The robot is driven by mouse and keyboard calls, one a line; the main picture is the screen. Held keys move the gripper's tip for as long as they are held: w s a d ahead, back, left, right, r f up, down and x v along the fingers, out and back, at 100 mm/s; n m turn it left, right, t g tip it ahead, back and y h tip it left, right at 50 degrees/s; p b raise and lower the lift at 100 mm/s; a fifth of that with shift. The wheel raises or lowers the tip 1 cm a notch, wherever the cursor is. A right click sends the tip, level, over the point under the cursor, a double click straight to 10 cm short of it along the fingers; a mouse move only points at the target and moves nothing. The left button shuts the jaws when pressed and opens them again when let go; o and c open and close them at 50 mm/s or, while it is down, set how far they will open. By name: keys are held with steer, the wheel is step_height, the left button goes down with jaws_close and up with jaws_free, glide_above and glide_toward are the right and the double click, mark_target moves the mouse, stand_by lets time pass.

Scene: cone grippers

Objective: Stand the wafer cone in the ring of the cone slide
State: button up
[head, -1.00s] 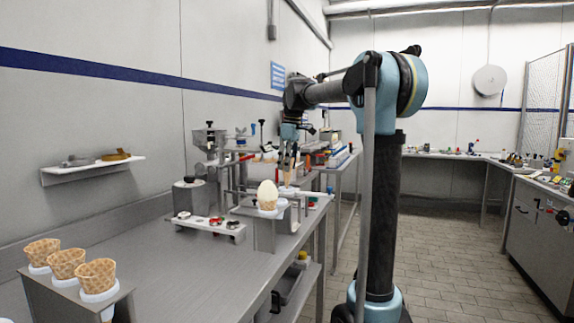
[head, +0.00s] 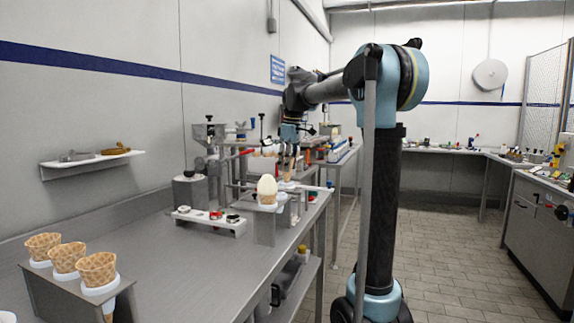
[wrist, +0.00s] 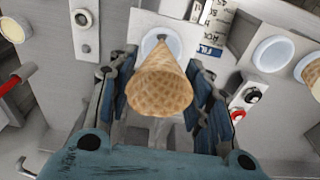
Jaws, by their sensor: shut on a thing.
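My gripper (head: 290,168) is over the far end of the steel bench. In the wrist view its blue-padded fingers (wrist: 165,105) are shut on the wafer cone (wrist: 163,90), one on each side. The cone's wide mouth faces the camera and its tip points away. The tip overlaps a white ring (wrist: 149,42) on a pale plate, which I take to be the cone slide. I cannot tell whether the tip is inside the ring or only above it. In the head view the cone is small and partly hidden by the fingers.
A cone with a pale scoop (head: 267,186) stands in a holder just left of my gripper. Several empty cones (head: 67,258) stand in a rack at the front left. A small strip with knobs (head: 210,219) lies on the bench. The bench (head: 175,262) between is clear.

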mark_target(287, 174)
steer(key=shift+f, duration=2.3)
steer(key=o, duration=0.8)
steer(key=r, duration=0.4)
steer(key=d+r, duration=0.1)
steer(key=r, duration=0.6)
steer(key=shift+s+d+r, duration=0.15)
steer(key=shift+s+r, duration=0.1)
steer(key=shift+r, duration=0.15)
steer(key=s+d+f+m, duration=0.4)
steer(key=s+d+f, duration=0.1)
steer(key=s+f, duration=0.7)
steer(key=s+d+f+m+t, duration=0.1)
steer(key=s+d+f+m, duration=0.4)
steer(key=s+f, duration=0.7)
steer(key=s+d+f+m+h, duration=0.1)
steer(key=s+d+f+m, duration=0.3)
steer(key=s+f, duration=0.8)
steer(key=shift+s+d+f+t, duration=0.3)
steer(key=shift+s+d+f, duration=0.1)
steer(key=shift+d+f, duration=0.25)
